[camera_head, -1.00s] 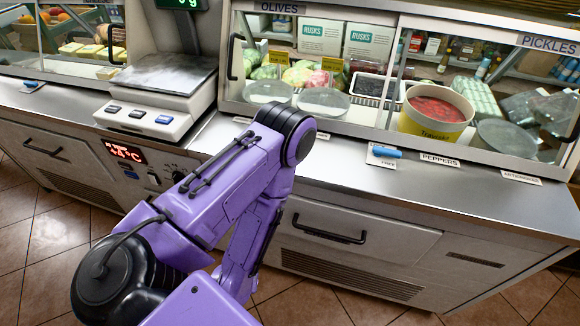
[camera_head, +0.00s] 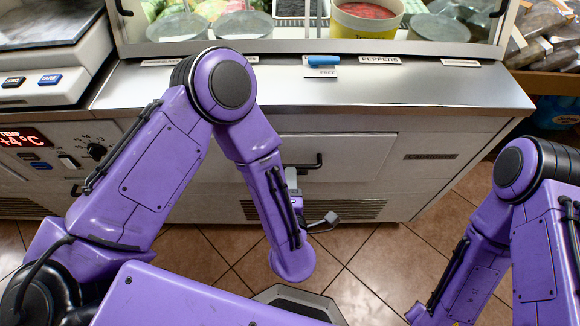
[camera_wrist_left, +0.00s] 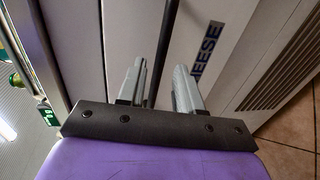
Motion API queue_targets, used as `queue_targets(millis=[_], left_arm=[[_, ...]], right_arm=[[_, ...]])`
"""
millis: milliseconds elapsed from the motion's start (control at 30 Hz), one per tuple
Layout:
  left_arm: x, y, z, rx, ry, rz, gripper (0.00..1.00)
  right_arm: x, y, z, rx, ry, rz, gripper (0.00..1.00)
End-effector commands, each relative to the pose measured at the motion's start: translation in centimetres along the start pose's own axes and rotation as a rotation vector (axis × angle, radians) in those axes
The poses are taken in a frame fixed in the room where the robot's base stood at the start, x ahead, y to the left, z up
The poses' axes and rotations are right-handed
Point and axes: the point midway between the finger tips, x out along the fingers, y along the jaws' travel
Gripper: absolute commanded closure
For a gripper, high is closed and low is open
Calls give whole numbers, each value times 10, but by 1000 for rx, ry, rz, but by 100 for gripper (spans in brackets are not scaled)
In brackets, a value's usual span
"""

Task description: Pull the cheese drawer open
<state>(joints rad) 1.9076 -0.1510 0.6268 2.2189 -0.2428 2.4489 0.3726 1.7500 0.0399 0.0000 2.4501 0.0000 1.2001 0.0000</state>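The cheese drawer (camera_head: 355,148) is a pale grey front panel in the counter and looks closed. Its black bar handle (camera_head: 316,162) is partly hidden by my left gripper (camera_head: 292,176). In the left wrist view, the drawer front carries a label (camera_wrist_left: 208,48) of which "HEESE" is readable. There my left gripper (camera_wrist_left: 159,80) is open, its two grey fingers apart, and the dark handle bar (camera_wrist_left: 166,45) runs between them in the picture. I cannot tell whether either finger touches it. My right arm is at the right of the head view; its gripper is out of frame.
The steel countertop (camera_head: 430,92) lies above the drawer, with a blue-handled item (camera_head: 323,61) on it near the glass display case. A scale (camera_head: 45,60) stands at the left. The tiled floor (camera_head: 375,260) before the counter is clear apart from my own parts.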

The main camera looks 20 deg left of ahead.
Motion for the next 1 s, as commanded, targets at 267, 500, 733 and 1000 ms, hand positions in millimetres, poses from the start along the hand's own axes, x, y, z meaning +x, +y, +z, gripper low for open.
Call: queue_targets(millis=[267, 500, 733, 1000], left_arm=[[50, 0, -1, 1, 3, -1, 65], [58, 0, -1, 4, -1, 0, 65], [57, 0, -1, 4, -1, -1, 100], [57, -1, 3, 5, -6, -1, 100]], right_arm=[[0, 0, 0, 0, 0, 0, 57], [0, 0, 0, 0, 0, 0, 57], [0, 0, 0, 0, 0, 0, 57], [0, 0, 0, 0, 0, 0, 57]])
